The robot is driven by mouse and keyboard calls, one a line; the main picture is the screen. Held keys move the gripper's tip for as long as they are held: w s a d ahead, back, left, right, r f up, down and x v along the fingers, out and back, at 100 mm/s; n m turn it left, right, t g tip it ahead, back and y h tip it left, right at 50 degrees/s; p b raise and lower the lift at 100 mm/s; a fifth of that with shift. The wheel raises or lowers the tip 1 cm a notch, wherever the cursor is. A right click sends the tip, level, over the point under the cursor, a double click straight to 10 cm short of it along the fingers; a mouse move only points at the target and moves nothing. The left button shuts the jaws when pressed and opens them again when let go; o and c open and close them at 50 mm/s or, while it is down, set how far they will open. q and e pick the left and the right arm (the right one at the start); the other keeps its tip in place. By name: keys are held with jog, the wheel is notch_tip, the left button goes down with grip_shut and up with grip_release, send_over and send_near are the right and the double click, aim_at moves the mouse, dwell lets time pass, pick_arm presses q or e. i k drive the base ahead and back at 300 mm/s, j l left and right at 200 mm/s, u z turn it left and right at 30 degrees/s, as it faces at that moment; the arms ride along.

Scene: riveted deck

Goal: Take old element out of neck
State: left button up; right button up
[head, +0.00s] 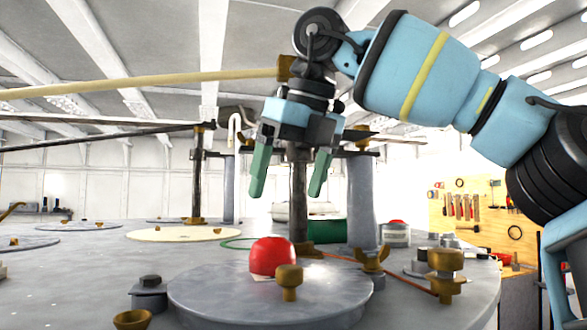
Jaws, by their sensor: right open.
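My right gripper (289,178) hangs from the blue arm at upper centre, pointing down. Its two green fingers are spread apart, and I see nothing held between them. A dark upright post (298,205) shows behind and between the fingers; I cannot tell its distance from them. A thick grey cylinder (361,205) stands upright just right of the fingers. I cannot tell which part is the neck, and no old element can be made out for sure. My left gripper is not in view.
A red dome (272,256) and a brass knob (289,279) are on the round grey plate (220,298) below the gripper. Brass clamps (446,270) stand at right. A tan rod (140,82) crosses at upper left.

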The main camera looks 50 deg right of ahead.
aim_at(422, 254)
jog(key=k, duration=1.5)
